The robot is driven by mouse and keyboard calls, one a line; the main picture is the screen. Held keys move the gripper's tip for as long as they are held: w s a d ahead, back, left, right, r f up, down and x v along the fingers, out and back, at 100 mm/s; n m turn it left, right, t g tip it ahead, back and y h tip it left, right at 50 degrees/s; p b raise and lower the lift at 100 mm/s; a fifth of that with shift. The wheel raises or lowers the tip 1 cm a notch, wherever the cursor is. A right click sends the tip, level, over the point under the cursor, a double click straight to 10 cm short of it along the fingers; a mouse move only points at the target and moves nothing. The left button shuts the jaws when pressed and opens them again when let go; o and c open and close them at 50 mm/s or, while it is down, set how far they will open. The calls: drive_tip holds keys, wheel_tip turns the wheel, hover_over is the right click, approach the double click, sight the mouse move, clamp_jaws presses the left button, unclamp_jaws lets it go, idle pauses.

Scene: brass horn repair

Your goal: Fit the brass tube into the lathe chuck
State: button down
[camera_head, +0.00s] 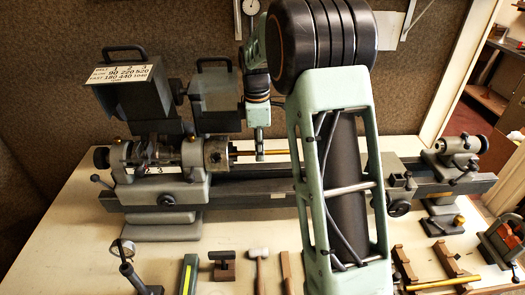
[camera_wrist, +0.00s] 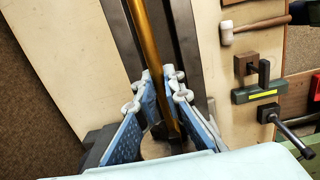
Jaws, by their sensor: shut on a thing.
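The brass tube (camera_head: 280,152) lies level along the lathe bed, its left end at the face of the lathe chuck (camera_head: 215,154). I cannot tell how far it sits inside the chuck. My gripper (camera_head: 260,153) points down from above and is shut on the tube just right of the chuck. In the wrist view my gripper (camera_wrist: 157,80) has a finger on each side of the tube (camera_wrist: 150,45), which runs up out of the picture. The tube's lower end there is hidden among the fingers and dark parts. My arm hides the tube's right end in the head view.
The chuck guard (camera_head: 213,92) stands raised behind the chuck. The tailstock (camera_head: 455,152) is at the bed's far right. Another brass rod (camera_head: 445,283) lies at front right.

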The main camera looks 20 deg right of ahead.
drive_tip(key=shift+a, duration=0.15)
drive_tip(key=c, duration=2)
unclamp_jaws()
drive_tip(key=shift+o, duration=0.2)
